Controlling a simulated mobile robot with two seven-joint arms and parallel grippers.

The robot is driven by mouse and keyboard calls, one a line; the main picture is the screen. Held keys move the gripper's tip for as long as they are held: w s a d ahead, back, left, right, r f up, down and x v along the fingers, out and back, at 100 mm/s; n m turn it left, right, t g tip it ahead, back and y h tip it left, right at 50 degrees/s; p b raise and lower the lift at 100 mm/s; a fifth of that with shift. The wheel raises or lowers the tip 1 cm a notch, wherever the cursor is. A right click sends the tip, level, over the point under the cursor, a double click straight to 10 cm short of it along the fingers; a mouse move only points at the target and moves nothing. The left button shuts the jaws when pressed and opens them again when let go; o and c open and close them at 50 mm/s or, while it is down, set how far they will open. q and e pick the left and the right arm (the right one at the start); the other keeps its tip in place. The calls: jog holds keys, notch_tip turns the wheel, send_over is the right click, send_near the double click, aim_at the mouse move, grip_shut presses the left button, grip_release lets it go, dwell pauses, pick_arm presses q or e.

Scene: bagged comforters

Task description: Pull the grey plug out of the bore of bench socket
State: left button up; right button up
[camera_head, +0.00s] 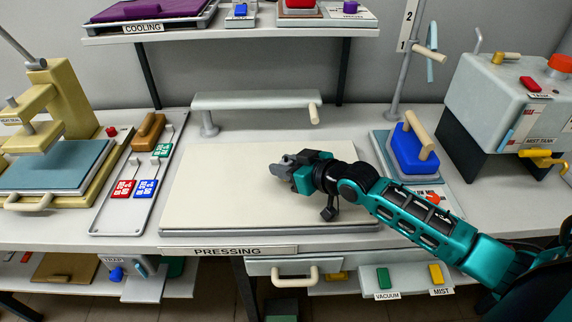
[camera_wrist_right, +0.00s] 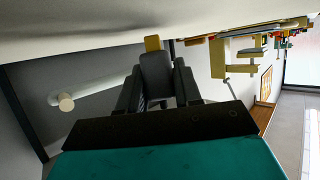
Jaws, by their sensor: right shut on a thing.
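My right gripper (camera_head: 284,168) is over the cream pressing board (camera_head: 215,190), at about its middle, pointing left. In the right wrist view its dark fingers (camera_wrist_right: 158,92) are shut on a grey block (camera_wrist_right: 157,72), which looks like the grey plug. A small yellow piece (camera_wrist_right: 153,43) shows just beyond the block; I cannot tell whether it belongs to it. In the head view the plug cannot be told apart from the grey fingers. I cannot make out the bench socket or its bore in either view. My left gripper is not in view.
A pale horizontal arm (camera_head: 255,100) on a post stands behind the board. A tray (camera_head: 100,222) with several coloured tags lies left of it. A blue iron-like block (camera_head: 408,150) and a grey mist tank (camera_head: 497,97) stand to the right. Most of the board is clear.

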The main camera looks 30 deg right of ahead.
jog(key=shift+f, duration=0.1)
jog(key=o, duration=1.7)
jog(key=shift+o, duration=0.3)
jog(key=shift+s+d+r+p, duration=0.25)
jog(key=shift+s+r+p, duration=0.5)
jog(key=shift+p, duration=0.45)
jog(key=shift+s+d+r, duration=0.3)
jog(key=shift+s+r, duration=0.3)
jog(key=shift+s, duration=0.15)
jog(key=shift+s+d+r, duration=0.25)
jog(key=shift+s+r, duration=0.35)
jog(key=shift+s, duration=0.1)
jog(key=v, duration=1.3)
